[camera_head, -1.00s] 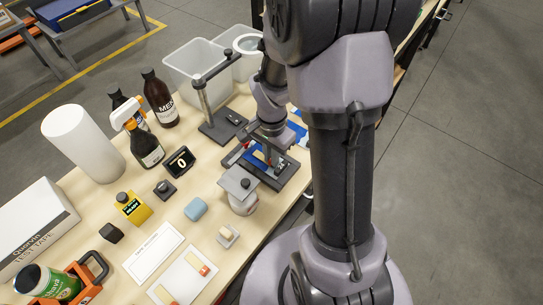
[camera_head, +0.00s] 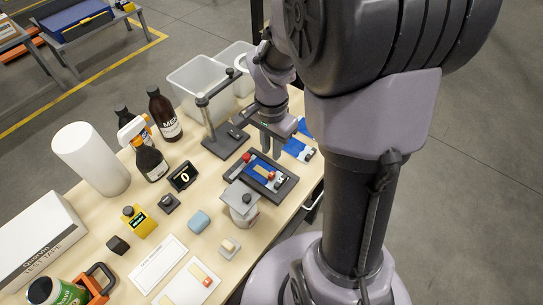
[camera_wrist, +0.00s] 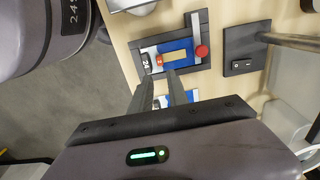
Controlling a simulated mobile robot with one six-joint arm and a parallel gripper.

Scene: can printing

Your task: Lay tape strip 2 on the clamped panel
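The blue panel (camera_head: 253,166) lies in a dark clamping fixture (camera_head: 285,188) on the table; both also show in the wrist view, panel (camera_wrist: 184,45) and fixture (camera_wrist: 204,22). A tan tape strip (camera_wrist: 176,56) lies flat on the panel; it shows small in the head view (camera_head: 262,170). My gripper (camera_head: 272,147) is above the table just behind the fixture, clear of the panel. Another tan strip with a red end (camera_head: 200,274) lies on a white card (camera_head: 180,288).
A red knob (camera_wrist: 202,51) sits at the fixture's edge. Another blue-and-white piece (camera_head: 298,150) lies right of the fixture. A post stand (camera_head: 222,142), a lidded jar (camera_head: 241,205) and a clear bin (camera_head: 195,85) are close by. Bottles (camera_head: 163,115) stand farther left.

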